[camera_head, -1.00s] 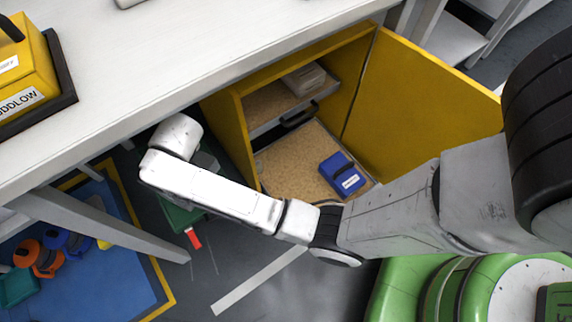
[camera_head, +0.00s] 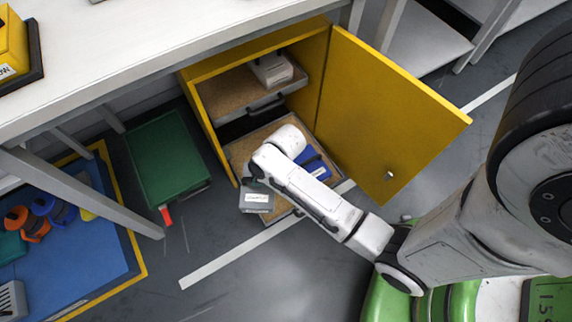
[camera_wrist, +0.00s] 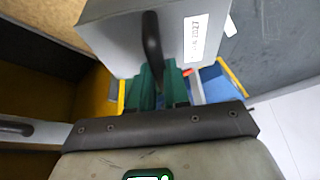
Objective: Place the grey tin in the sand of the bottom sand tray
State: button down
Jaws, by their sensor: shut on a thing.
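My gripper (camera_head: 253,180) is shut on the grey tin (camera_head: 257,200), a box with a white label and a dark handle. The tin hangs in front of the yellow cabinet, by the front left of the bottom sand tray (camera_head: 238,156). I cannot tell how high it is above the tray. In the wrist view the grey tin (camera_wrist: 184,38) fills the upper middle, and sand shows at the top left. A blue tin (camera_head: 319,164) stands in the bottom tray's right part. My arm hides much of the tray's middle and front.
The yellow cabinet (camera_head: 190,85) has its door (camera_head: 385,110) open to the right. An upper sand tray (camera_head: 225,92) holds a pale grey tin (camera_head: 270,68). A green box (camera_head: 165,160) stands on the floor at left, near a table leg (camera_head: 85,195). Floor in front is clear.

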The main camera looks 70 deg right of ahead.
jog(key=s+f+n+p, duration=0.2)
jog(key=s, duration=0.9)
jog(key=shift+y, duration=0.4)
jog(key=w+d+f+b, duration=0.2)
jog(key=w+f, duration=0.1)
jog(key=w+d+f+b, duration=0.3)
jog(key=w, duration=0.1)
jog(key=w+d+f+b, duration=0.2)
jog(key=w+d+f, duration=0.1)
jog(key=shift+w+d+f+b, duration=0.1)
jog(key=shift+w+d+b, duration=0.15)
jog(key=shift+b, duration=0.1)
jog(key=shift+w+d+f+b, duration=0.15)
jog(key=shift+f+b, duration=0.4)
jog(key=shift+f, duration=0.45)
jog(key=shift+w+d+f+b, duration=0.15)
jog(key=shift+f+b, duration=0.4)
jog(key=shift+f, duration=0.45)
jog(key=shift+f, duration=0.1)
jog(key=c, duration=1.1)
grip_release()
jog(key=shift+s+a+g, duration=0.1)
jog(key=shift+g, duration=0.2)
